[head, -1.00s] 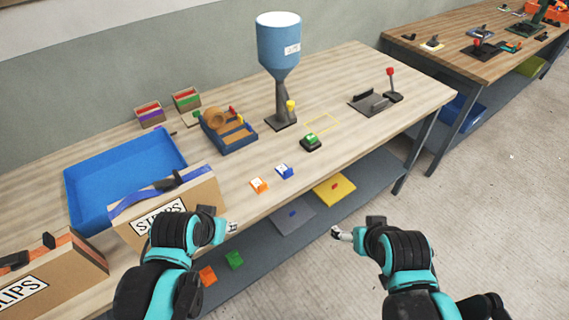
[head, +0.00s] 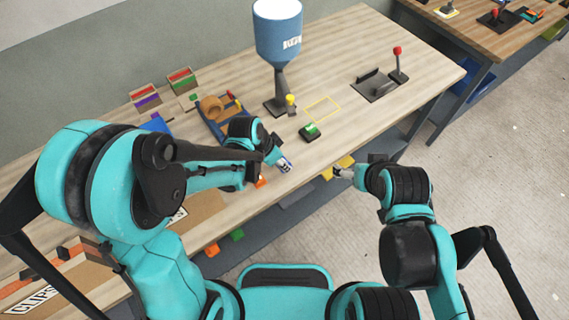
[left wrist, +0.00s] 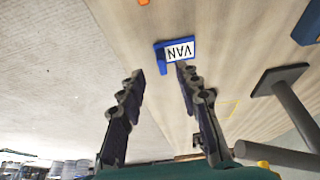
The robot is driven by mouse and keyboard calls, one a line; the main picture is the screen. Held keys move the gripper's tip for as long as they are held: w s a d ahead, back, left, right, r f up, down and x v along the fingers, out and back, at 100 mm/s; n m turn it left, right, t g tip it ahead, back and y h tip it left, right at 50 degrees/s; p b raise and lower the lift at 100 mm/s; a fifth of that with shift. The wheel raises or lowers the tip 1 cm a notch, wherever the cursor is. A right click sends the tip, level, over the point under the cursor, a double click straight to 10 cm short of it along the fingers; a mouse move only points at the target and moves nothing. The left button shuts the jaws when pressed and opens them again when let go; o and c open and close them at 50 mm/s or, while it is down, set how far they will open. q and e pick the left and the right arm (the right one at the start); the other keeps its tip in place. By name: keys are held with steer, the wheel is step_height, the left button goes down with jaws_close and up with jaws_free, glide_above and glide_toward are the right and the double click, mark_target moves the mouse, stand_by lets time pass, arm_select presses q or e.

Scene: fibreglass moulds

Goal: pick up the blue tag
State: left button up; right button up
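The blue tag (left wrist: 162,60) carries a white label reading VAN and lies on the wooden bench top. In the left wrist view it is just beyond my left gripper's fingertips (left wrist: 160,74), nearer the right finger. The fingers are apart with nothing between them. In the head view my left gripper (head: 277,157) is over the front part of the bench at the blue tag (head: 286,166), partly covering it. My right gripper (head: 344,172) hangs off the bench's front edge, away from the tag; its finger opening is too small to judge.
An orange tag (head: 261,181) lies close to the left of the blue tag, partly hidden by my arm. A green tag on a dark block (head: 310,131) is to the right. A blue hopper (head: 278,35) stands behind. The bench right of the green tag is mostly clear.

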arm_select(q)
steer(key=b+x, duration=0.1)
steer(key=x, duration=0.3)
steer(key=shift+w+f, duration=0.1)
steer(key=shift+w, duration=0.1)
jaws_close()
